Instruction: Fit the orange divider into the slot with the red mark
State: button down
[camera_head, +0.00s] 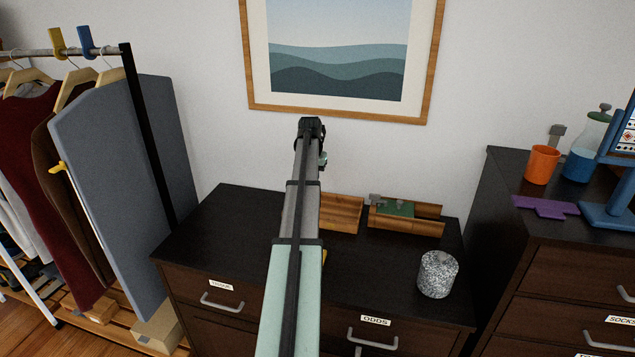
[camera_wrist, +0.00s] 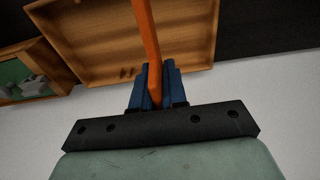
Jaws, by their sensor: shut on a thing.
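The orange divider (camera_wrist: 148,35) is a thin strip in the wrist view. My gripper (camera_wrist: 154,75) is shut on it with blue fingers, and the strip runs up and slightly left from them. A wooden tray (camera_wrist: 100,40) lies beyond the divider in the wrist view; the divider crosses in front of its floor. Whether they touch cannot be told. The tray also shows partly behind my arm in the head view (camera_head: 343,212). No red mark or slot can be made out. My gripper and the divider are hidden behind my arm in the head view.
A second wooden tray (camera_head: 405,223) holds a green board (camera_head: 396,208) and a grey piece. A speckled grey pot (camera_head: 437,274) stands at the dresser's (camera_head: 235,235) front right. The dresser's left top is clear. An ironing board (camera_head: 107,180) stands left; a higher dresser (camera_head: 560,237) stands right.

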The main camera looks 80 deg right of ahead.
jog(key=shift+f, duration=0.15)
jog(key=shift+f, duration=2.75)
jog(key=shift+f, duration=2.1)
jog(key=c, duration=1.1)
grip_release()
jog(key=shift+r, duration=0.1)
jog(key=r, duration=0.4)
jog(key=a+r, duration=0.1)
jog(key=r, duration=0.8)
jog(key=shift+a+r, duration=0.25)
jog(key=shift+a, duration=0.1)
